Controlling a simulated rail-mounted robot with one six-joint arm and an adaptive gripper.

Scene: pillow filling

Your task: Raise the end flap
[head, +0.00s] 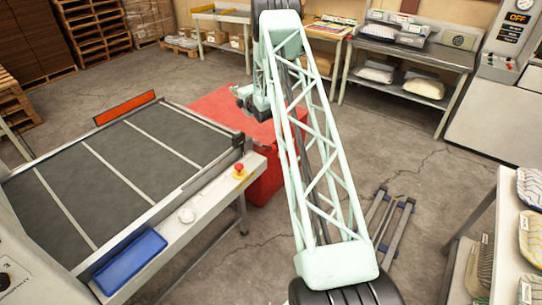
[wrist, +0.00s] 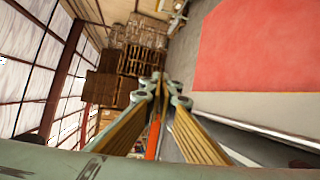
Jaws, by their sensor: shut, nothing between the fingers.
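The end flap (head: 124,108) is a long orange-red panel along the far edge of the grey belt table (head: 140,150). It appears to stand up from that edge in the head view; its exact angle is hard to tell. My gripper (head: 243,97) is above the far side of the red block, to the right of the flap and apart from it. In the wrist view my gripper (wrist: 161,88) has its fingertips together with nothing between them. A narrow orange strip (wrist: 153,138), likely the flap, shows beyond the fingers.
A red block (head: 262,188) stands beside the belt table and also fills the upper right of the wrist view (wrist: 255,50). The table's near rail carries a red stop button (head: 239,168) and a blue tray (head: 130,262). Shelving (head: 412,65) stands at the back right.

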